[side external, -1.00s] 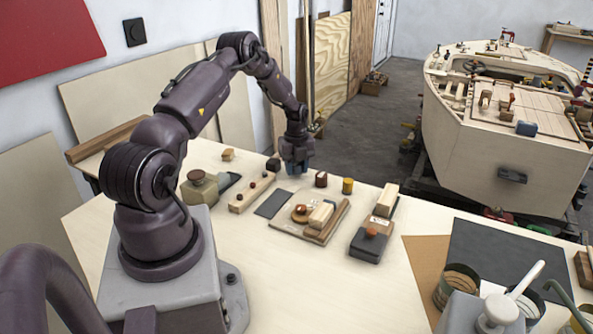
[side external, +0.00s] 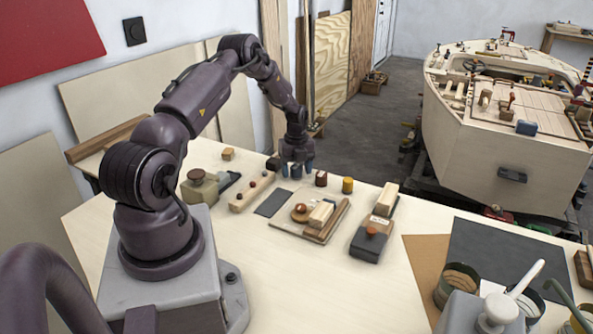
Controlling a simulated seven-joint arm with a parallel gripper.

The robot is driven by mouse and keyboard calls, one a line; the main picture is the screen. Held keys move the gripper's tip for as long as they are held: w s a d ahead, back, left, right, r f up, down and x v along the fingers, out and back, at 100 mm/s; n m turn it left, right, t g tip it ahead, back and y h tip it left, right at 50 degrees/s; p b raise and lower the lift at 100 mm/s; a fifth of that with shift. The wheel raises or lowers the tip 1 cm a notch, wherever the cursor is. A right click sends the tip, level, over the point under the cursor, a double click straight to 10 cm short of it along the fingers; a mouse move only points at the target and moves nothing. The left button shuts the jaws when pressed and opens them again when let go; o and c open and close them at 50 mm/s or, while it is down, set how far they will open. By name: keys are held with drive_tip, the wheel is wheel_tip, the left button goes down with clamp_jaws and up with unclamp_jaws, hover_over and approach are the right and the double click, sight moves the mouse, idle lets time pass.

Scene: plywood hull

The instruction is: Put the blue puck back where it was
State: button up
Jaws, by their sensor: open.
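My gripper (side external: 296,168) is at the back edge of the bench, pointing down with its fingers spread apart. Between the blue-looking fingers is a small dark blue piece, which looks like the blue puck (side external: 296,172). It appears to stand on the bench top, in line with a dark block (side external: 273,164) on its left and a dark red puck (side external: 321,179) and a yellow puck (side external: 348,185) on its right. The fingers partly hide the puck, and I cannot tell whether either one touches it.
In front of the row lie a dark grey flat plate (side external: 272,203), a wooden rail with knobs (side external: 252,192) and a board with wooden pieces (side external: 284,224). A block with an orange knob (side external: 370,243) is further right. The bench front (side external: 300,290) is clear.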

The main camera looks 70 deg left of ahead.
sight(297, 166)
wheel_tip(297, 166, up, 12)
drive_tip(key=f, duration=0.1)
drive_tip(key=w+d+r+n+y, duration=0.1)
drive_tip(key=w+d+r+n, duration=0.25)
drive_tip(key=d+r, duration=0.75)
drive_tip(key=s+d+r+n+t, duration=0.2)
drive_tip(key=d+r+n, duration=0.3)
drive_tip(key=d+r, duration=0.6)
drive_tip(key=s+d+r+n+t+h, duration=0.1)
drive_tip(key=s+d+n+t, duration=0.2)
drive_tip(key=s+d+n, duration=0.6)
drive_tip(key=s+d, duration=0.6)
drive_tip(key=d, duration=0.1)
drive_tip(key=shift+r+t, duration=0.2)
drive_tip(key=shift+t, duration=0.1)
drive_tip(key=shift+d+n, duration=0.1)
drive_tip(key=shift+n, duration=0.15)
